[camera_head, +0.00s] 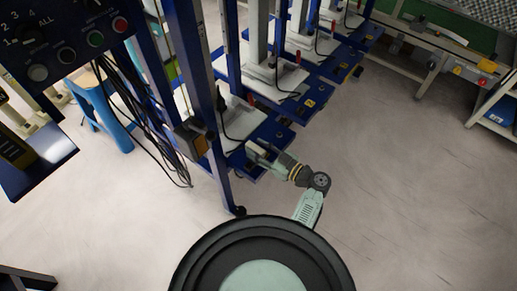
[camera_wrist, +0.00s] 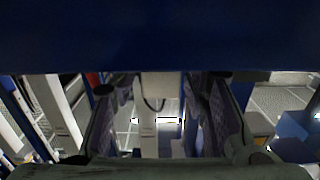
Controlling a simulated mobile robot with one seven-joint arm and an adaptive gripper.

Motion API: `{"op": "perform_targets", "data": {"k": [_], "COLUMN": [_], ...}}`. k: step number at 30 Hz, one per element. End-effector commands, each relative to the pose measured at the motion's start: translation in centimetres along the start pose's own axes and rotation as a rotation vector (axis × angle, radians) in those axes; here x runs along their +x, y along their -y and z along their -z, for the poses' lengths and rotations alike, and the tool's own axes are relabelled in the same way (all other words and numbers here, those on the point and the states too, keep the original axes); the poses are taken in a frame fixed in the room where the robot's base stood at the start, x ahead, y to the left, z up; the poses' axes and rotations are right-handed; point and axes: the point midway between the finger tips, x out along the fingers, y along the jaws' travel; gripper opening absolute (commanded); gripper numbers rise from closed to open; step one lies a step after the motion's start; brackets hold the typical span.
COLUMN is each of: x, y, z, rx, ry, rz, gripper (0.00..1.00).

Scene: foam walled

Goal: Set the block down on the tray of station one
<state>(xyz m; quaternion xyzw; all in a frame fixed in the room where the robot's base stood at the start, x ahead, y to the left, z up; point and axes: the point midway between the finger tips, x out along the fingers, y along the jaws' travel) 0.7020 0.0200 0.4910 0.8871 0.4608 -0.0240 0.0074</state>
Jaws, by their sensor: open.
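My gripper (camera_head: 262,152) is at the front edge of the nearest blue station. In the wrist view its two dark fingers (camera_wrist: 155,120) stand wide apart and the jaws are open. A pale, block-like shape (camera_wrist: 160,86) shows between the fingers, with a dark curved line below it; I cannot tell whether it is the block or part of the station. The nearest station has a blue tray-like ledge (camera_head: 268,131) beside a white plate (camera_head: 237,125). I cannot make out the block in the head view.
A dark blue surface (camera_wrist: 160,35) fills the top of the wrist view, close to the camera. More blue stations (camera_head: 330,55) stand in a row behind. A blue post (camera_head: 222,170) and hanging black cables (camera_head: 150,130) are left of my arm. The floor (camera_head: 400,190) at right is clear.

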Motion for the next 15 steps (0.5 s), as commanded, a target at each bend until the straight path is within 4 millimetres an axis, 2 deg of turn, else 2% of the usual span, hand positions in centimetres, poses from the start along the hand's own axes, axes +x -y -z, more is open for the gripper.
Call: {"op": "perform_targets", "data": {"k": [8,9,15], "x": [0.0,-0.6,-4.9], "y": [0.0,-0.1,-0.2], "z": [0.7,0.2,0.0], "rx": [0.000,0.000,-0.002], "ry": [0.000,0.000,0.000], "rz": [0.000,-0.003,-0.007], "gripper": [0.41,0.41,0.41]}}
